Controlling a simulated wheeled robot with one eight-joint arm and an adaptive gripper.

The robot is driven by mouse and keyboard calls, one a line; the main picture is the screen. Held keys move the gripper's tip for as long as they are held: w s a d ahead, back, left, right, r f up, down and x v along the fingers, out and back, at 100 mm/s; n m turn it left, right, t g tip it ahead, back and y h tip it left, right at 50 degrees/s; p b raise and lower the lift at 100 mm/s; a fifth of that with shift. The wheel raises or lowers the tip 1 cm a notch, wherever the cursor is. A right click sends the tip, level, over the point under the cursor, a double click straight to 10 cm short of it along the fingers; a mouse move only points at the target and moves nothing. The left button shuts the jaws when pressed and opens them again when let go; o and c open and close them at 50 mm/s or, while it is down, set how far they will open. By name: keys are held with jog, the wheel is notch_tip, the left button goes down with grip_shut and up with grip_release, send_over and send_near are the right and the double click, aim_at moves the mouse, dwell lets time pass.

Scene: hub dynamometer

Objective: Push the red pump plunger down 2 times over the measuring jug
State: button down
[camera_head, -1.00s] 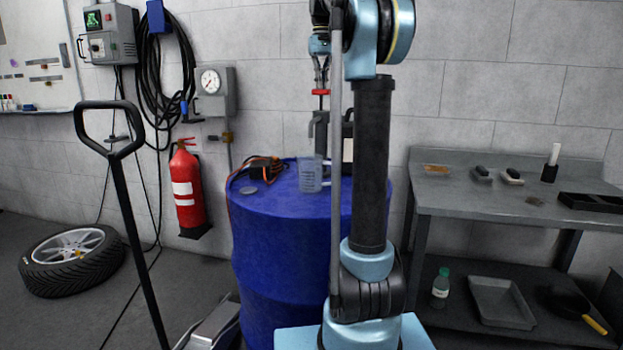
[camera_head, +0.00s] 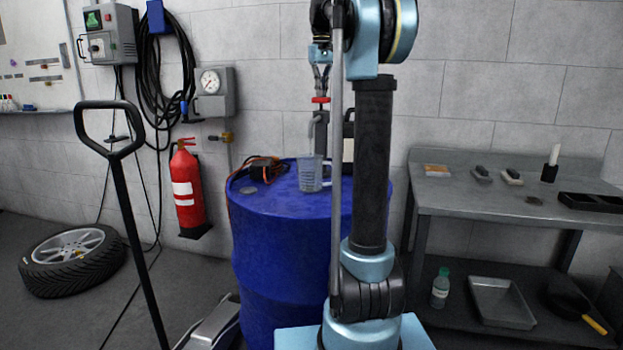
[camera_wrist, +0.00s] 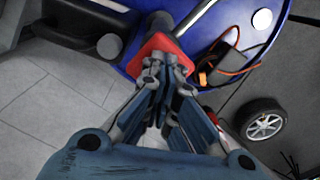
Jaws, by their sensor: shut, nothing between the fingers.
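The red pump plunger (camera_head: 320,100) tops a dark pump on the blue drum, and its spout hangs over the clear measuring jug (camera_head: 311,175). The jug stands upright on the drum top; I cannot tell if there is liquid in it. My gripper (camera_head: 320,88) is shut and empty, pointing down with its tips at the top of the plunger. In the wrist view, my gripper (camera_wrist: 163,78) overlaps the red plunger (camera_wrist: 160,50) and appears to touch it. My arm hides part of the area right of the pump.
The blue drum (camera_head: 290,240) also bears a dark device with an orange cable (camera_head: 262,166). A dark container with a pale label (camera_head: 348,135) stands behind my arm. A grey workbench (camera_head: 460,195) is at right. A pallet-jack handle (camera_head: 110,130) rises at left.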

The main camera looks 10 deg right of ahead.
jog(key=shift+f, duration=1)
dwell(0.4)
jog(key=shift+r, duration=3.6)
jog(key=shift+f, duration=0.45)
